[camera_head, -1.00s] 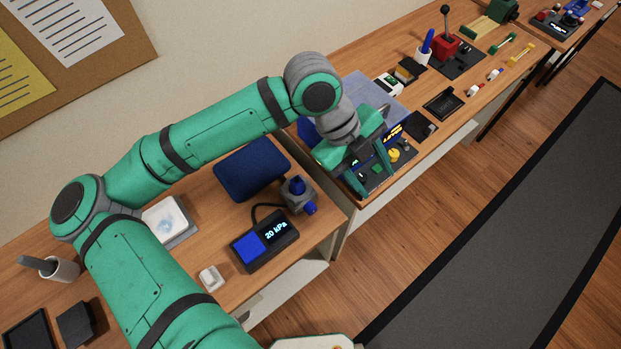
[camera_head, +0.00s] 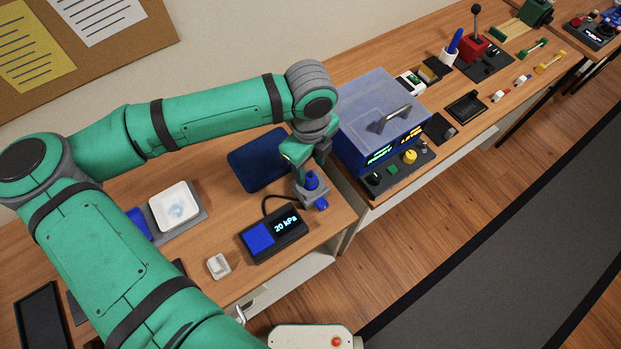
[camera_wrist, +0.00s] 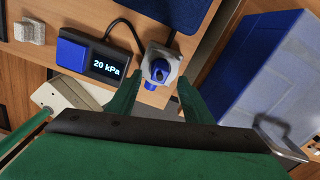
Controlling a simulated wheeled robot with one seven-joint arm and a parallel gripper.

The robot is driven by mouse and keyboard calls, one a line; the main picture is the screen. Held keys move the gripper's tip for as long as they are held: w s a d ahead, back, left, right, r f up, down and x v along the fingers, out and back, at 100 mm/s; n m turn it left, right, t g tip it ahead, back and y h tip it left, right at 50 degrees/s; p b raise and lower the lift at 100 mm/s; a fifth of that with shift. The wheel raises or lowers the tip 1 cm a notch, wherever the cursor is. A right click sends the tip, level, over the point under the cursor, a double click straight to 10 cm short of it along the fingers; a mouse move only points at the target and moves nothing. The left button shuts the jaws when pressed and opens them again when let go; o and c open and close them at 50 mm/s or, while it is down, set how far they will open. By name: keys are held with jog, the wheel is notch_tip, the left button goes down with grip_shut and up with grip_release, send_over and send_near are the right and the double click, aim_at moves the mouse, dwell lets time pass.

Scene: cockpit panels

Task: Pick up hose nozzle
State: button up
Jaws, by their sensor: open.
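The blue hose nozzle (camera_head: 311,181) sits in a light grey block (camera_head: 316,194) near the front right edge of the near table. In the wrist view the nozzle (camera_wrist: 159,70) stands in the grey block (camera_wrist: 172,62), just beyond my fingertips. My gripper (camera_head: 305,165) is above and close beside the nozzle, pointing down, and overlaps it in the head view. In the wrist view my green fingers (camera_wrist: 158,92) are spread apart with nothing between them, one on each side of the nozzle's line. I cannot tell whether a finger touches it.
A black gauge (camera_head: 273,234) reading 20 kPa stands left of the block, joined by a dark cable. A dark blue pad (camera_head: 257,158) lies behind. A large blue box (camera_head: 380,115) stands close on the right. A small white block (camera_head: 218,265) is at the front.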

aim_at(310, 175)
jog(key=shift+f, duration=2.6)
jog(key=shift+a, duration=0.1)
jog(key=c, duration=1.2)
jog(key=shift+o, duration=0.2)
jog(key=shift+r, duration=0.15)
jog(key=shift+r, duration=0.55)
jog(key=s+d+r, duration=0.8)
jog(key=s+r, duration=0.3)
jog(key=shift+s+r, duration=0.3)
jog(key=shift+r, duration=0.15)
